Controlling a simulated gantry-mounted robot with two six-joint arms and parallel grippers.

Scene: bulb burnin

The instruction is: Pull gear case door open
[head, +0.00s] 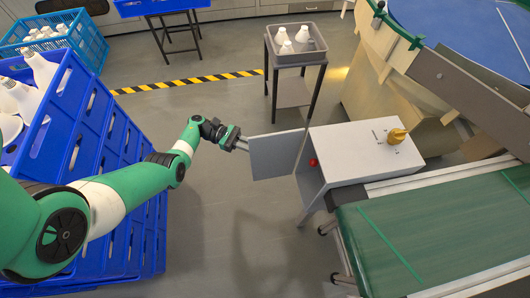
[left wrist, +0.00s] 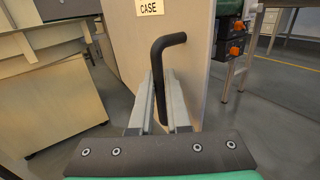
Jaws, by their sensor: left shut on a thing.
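The gear case (head: 368,148) is a white-topped box beside the green conveyor in the head view. Its door (head: 277,154) is a grey panel that stands swung open on the case's left side. A red round thing (head: 313,162) shows inside the opening. My left gripper (head: 243,144) is at the door's outer edge. In the left wrist view the door (left wrist: 150,50) bears a "CASE" label and a black bent handle (left wrist: 165,65). My left gripper's fingers (left wrist: 163,100) are shut on this handle. My right gripper is not in view.
Stacked blue crates (head: 95,125) with white bulbs stand at the left. A green conveyor (head: 440,235) runs at the lower right. A grey bin (head: 297,57) on a stand is behind the door. The floor left of the door is clear.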

